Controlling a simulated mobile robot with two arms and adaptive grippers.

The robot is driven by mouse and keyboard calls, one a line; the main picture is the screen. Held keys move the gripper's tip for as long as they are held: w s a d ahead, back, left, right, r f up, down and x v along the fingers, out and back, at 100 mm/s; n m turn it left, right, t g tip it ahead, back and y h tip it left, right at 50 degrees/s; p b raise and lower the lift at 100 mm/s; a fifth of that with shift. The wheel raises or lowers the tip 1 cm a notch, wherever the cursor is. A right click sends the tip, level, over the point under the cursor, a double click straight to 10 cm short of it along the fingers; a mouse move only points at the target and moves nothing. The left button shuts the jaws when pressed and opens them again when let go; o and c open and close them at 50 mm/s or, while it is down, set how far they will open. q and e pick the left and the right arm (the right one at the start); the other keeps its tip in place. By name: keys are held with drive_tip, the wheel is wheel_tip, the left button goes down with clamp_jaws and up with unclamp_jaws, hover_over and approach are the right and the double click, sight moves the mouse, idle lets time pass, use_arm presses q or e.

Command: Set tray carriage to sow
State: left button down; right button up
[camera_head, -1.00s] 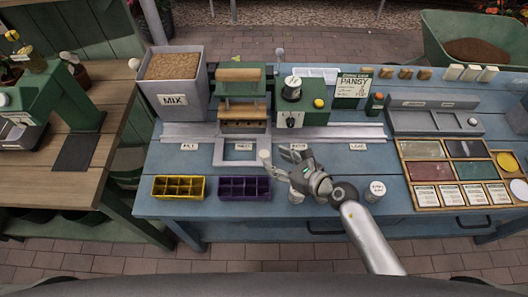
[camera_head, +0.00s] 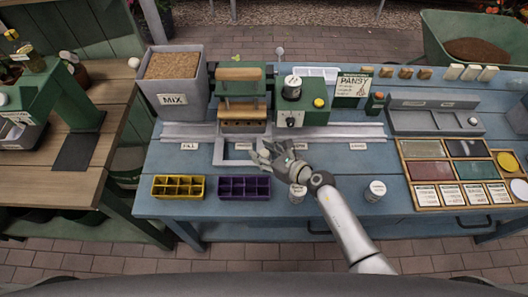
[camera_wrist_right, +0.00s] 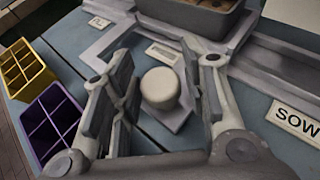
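The tray carriage (camera_head: 218,153) is a grey square frame at the front of the rail, below the press, near the second label from the left. Its pale round knob (camera_wrist_right: 160,88) shows in the right wrist view, on a small plate at the frame's corner. My right gripper (camera_head: 265,155) is open, with one finger on each side of the knob; a gap shows on both sides. In the head view the hand hides most of the knob. The SOW label (camera_wrist_right: 297,122) lies to the right of the knob in the wrist view. My left gripper is not in view.
A yellow cell tray (camera_head: 179,187) and a purple cell tray (camera_head: 244,187) sit at the bench's front edge. The grey MIX bin (camera_head: 174,98), the green press (camera_head: 242,100) and a green dial unit (camera_head: 300,108) stand behind the rail (camera_head: 345,132). A white-lidded jar (camera_head: 375,190) stands right of my forearm.

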clamp_jaws()
drive_tip(key=shift+d, duration=0.1)
drive_tip(key=d+b, duration=0.7)
drive_tip(key=d, duration=1)
drive_tip(key=shift+d+f, duration=0.15)
drive_tip(key=shift+d, duration=0.75)
drive_tip(key=shift+r, duration=0.2)
drive_tip(key=shift+o, duration=1.8)
unclamp_jaws()
